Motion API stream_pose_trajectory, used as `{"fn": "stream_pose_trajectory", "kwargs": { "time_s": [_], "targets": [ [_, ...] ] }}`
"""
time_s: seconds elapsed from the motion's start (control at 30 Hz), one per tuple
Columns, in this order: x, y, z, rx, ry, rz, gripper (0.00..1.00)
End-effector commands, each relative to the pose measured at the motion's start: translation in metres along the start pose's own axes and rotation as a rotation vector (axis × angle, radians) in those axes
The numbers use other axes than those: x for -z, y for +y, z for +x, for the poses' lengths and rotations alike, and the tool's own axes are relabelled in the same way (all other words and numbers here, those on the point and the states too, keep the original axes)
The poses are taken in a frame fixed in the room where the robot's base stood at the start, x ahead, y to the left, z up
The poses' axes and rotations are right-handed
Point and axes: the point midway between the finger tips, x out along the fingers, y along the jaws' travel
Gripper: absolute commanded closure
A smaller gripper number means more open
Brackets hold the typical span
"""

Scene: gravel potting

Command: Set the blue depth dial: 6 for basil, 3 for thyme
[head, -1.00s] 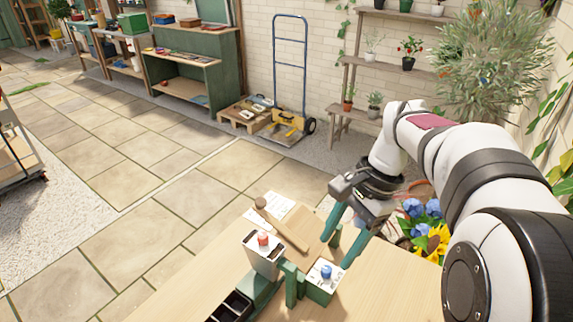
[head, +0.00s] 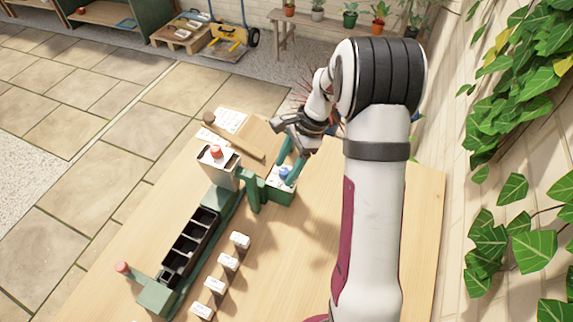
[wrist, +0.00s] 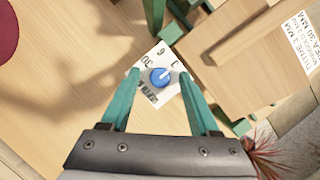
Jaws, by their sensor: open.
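The blue dial (wrist: 160,77) sits on a white face plate (wrist: 157,73) with printed numbers, among them a 30, a 6 and a 3. A light pointer mark on the dial points to the upper right, toward the 3. In the head view the blue dial (head: 285,173) is on top of a small green box (head: 280,193). My gripper (wrist: 160,82) is open, with one green finger on each side of the dial and a visible gap to it.
A green stand (head: 249,190) is just left of the box, beside a white hopper with a red knob (head: 216,152). A black compartment tray (head: 190,243) and several labelled blocks (head: 228,262) are nearer. A board with a printed card (head: 231,120) and a wooden-handled tool lies behind.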

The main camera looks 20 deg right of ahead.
Motion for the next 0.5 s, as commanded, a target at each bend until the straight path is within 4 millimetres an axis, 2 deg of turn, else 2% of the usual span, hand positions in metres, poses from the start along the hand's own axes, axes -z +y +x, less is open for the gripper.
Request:
{"fn": "stream_pose_trajectory", "kwargs": {
  "time_s": [0.27, 0.5],
  "targets": [
    [0.0001, -0.0001, 0.0022, 0.001, 0.001, -0.001, 0.38],
    [0.0001, -0.0001, 0.0019, 0.001, 0.001, -0.001, 0.81]
  ]
}}
